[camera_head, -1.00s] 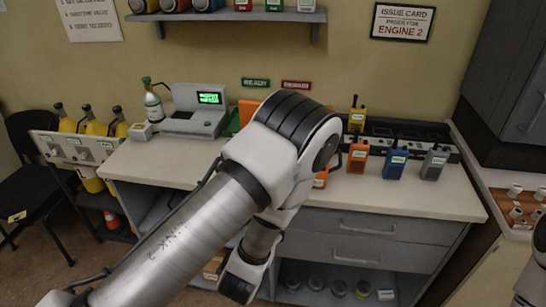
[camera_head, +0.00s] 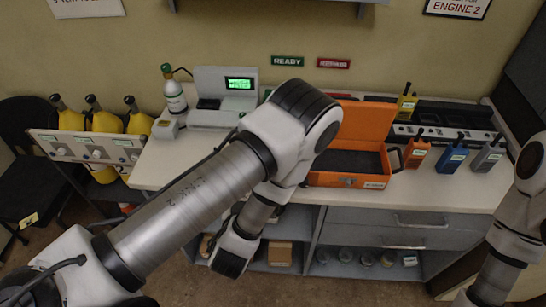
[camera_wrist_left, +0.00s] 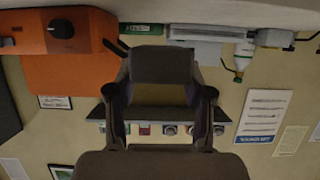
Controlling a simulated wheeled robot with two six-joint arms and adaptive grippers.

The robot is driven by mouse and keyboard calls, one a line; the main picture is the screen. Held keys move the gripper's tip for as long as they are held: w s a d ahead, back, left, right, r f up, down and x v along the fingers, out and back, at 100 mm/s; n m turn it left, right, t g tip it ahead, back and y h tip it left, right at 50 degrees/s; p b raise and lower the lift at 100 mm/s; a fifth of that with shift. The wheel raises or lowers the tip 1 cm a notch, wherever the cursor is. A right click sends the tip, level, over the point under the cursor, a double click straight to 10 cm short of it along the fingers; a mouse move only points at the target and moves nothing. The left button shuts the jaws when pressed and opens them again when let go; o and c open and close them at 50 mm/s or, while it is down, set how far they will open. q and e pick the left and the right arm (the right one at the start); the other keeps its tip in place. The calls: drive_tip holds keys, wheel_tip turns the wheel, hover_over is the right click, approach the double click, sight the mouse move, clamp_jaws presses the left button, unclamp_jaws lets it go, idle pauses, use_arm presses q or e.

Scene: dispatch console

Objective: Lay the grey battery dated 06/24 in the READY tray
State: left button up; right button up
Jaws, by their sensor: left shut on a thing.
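My left arm crosses the middle of the head view; its gripper is hidden there. In the left wrist view, my left gripper (camera_wrist_left: 160,92) is shut on a dark grey block (camera_wrist_left: 160,66), which looks like the grey battery. No date can be read on it. A green READY sign (camera_head: 287,60) is on the wall above the counter. The READY tray is mostly hidden behind my arm, so I cannot tell what lies in it. My right arm is at the right edge of the head view, its gripper out of frame.
An open orange case (camera_head: 347,182) with a dark interior stands on the counter right of my arm. Orange (camera_head: 417,153), blue (camera_head: 452,157) and grey (camera_head: 486,158) radios stand further right. A grey device with a green screen (camera_head: 240,84) and a bottle (camera_head: 174,95) stand left.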

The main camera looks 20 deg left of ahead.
use_arm(q)
drive_tip(key=w+a+f+b, duration=0.2)
drive_tip(key=b, duration=0.6)
drive_tip(key=shift+a, duration=0.3)
drive_tip(key=w+a+b, duration=0.3)
drive_tip(key=b, duration=0.2)
drive_tip(key=w+a+p, duration=0.1)
drive_tip(key=w+a, duration=0.2)
drive_tip(key=w+a+p, duration=0.2)
drive_tip(key=w+a, duration=0.1)
drive_tip(key=shift+a+r, duration=0.2)
drive_tip(key=shift+a, duration=0.05)
wheel_tip(320, 180, down, 3)
drive_tip(key=shift+f+p, duration=0.2)
drive_tip(key=shift+p, duration=0.35)
drive_tip(key=shift+w+f, duration=0.15)
drive_tip(key=shift+f, duration=0.2)
drive_tip(key=o, duration=1.3)
